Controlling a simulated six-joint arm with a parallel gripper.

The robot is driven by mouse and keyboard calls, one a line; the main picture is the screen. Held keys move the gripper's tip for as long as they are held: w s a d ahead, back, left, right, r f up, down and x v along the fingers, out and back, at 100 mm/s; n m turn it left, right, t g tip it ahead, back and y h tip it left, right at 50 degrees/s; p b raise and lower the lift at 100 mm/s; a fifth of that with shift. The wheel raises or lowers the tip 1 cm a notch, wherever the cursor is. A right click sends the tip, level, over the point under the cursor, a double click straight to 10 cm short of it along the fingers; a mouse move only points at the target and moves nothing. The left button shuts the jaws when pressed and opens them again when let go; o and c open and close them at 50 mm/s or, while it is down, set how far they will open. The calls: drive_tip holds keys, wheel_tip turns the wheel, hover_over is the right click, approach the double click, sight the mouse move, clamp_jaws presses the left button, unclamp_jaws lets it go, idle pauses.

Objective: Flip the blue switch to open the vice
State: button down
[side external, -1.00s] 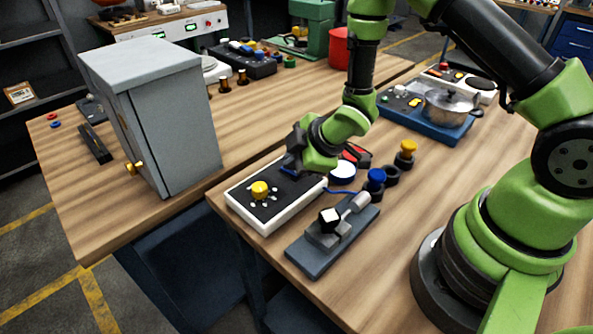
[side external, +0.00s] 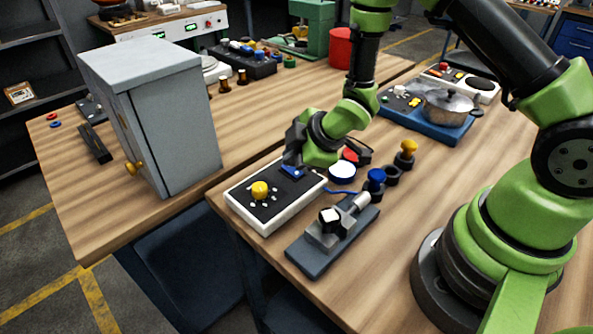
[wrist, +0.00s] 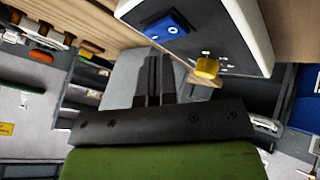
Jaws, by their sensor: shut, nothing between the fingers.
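The blue switch (side external: 292,171) is on the dark top of a white-edged control box (side external: 232,200), beside a yellow knob (side external: 259,190). In the wrist view the blue rocker (wrist: 166,24) shows a white ring mark at one end. My gripper (side external: 293,157) is just above and behind the switch in the side view, apart from it as far as I can tell. Its two dark fingers (wrist: 154,78) are together with nothing between them. The small vice (side external: 322,238) stands on a dark base in front of the box, with a white block (side external: 330,215) at its jaws.
A blue cable runs from the box past a white round button (side external: 342,172). Blue-topped and yellow-topped pieces (side external: 407,151) stand right of it. A grey cabinet (side external: 150,120) is at left, and a pot (side external: 447,107) is at back right.

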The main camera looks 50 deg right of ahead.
sight(292, 172)
drive_tip(key=shift+w+r, duration=0.2)
drive_tip(key=shift+r, duration=1.05)
drive_tip(key=shift+w+r, duration=0.15)
drive_tip(key=shift+r, duration=1.1)
drive_tip(key=shift+r, duration=0.25)
drive_tip(key=s+d+r+m+h, duration=0.1)
drive_tip(key=s+r+m, duration=0.3)
drive_tip(key=r, duration=0.3)
drive_tip(key=s+d+r+m+h, duration=0.1)
drive_tip(key=s+d+r+m, duration=0.1)
drive_tip(key=s+r+m, duration=0.45)
drive_tip(key=s+a+r+m+y, duration=0.2)
drive_tip(key=s+r+m, duration=0.2)
drive_tip(key=s, duration=0.6)
wheel_tip(292, 172, up, 2)
drive_tip(key=shift+s+a+r+m, duration=0.15)
drive_tip(key=shift+s+a+m, duration=0.15)
drive_tip(key=shift+a+m, duration=0.1)
